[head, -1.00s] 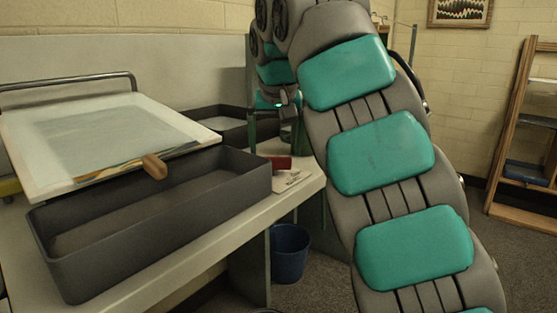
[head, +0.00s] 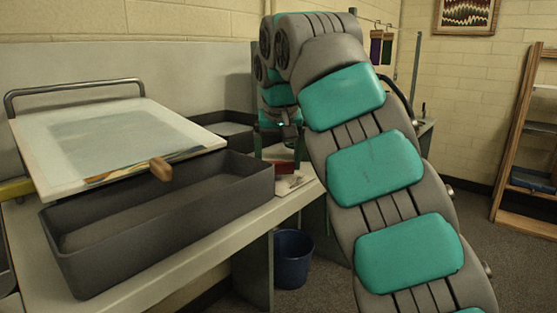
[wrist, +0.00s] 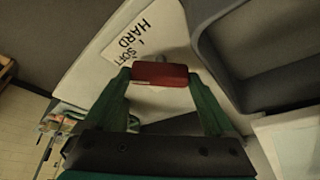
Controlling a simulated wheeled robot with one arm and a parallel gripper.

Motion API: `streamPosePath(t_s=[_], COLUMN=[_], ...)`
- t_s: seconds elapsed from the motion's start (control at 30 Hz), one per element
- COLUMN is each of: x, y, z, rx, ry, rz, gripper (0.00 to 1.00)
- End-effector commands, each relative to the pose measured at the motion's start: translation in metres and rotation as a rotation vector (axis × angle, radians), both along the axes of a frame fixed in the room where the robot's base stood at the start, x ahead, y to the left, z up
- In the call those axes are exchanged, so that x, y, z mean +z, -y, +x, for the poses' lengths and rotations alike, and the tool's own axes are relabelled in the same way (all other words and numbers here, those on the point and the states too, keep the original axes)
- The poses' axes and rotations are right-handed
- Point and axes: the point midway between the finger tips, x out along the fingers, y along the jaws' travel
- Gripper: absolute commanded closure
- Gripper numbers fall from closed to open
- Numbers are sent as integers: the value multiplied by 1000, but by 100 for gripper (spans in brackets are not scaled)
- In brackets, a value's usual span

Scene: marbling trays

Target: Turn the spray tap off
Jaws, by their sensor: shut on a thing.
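A red bar (wrist: 160,74), apparently the spray tap's handle, lies crosswise between my green fingers in the wrist view, with a small grey part behind it. My gripper (wrist: 163,82) is shut on its two ends. In the head view a bit of the red bar (head: 283,166) shows at the far end of the bench, beside the dark tray, with my gripper above it and partly hiding it. A white card (wrist: 128,42) reading "HARD" and "SOFT" lies on the bench next to the bar. No water or spray is visible.
A large dark tray (head: 165,235) with a tilted framed board (head: 178,148) over it fills the near bench (head: 125,300). A second dark tray (head: 243,124) stands behind. A blue bucket (head: 293,262) sits on the floor. A wooden rack (head: 505,150) stands at right.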

Motion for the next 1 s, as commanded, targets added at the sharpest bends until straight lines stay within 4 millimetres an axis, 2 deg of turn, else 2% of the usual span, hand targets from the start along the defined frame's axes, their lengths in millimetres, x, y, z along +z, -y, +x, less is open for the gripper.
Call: streamPosePath(t_s=[0.03,0.17,0.57,1.0], x=[0,0,-3,1], y=[0,0,0,1], z=[0,0,0,1], rx=[0,0,85,433], ry=[0,0,-1,1], rz=[0,0,1,4], gripper=[51,65,66,66])
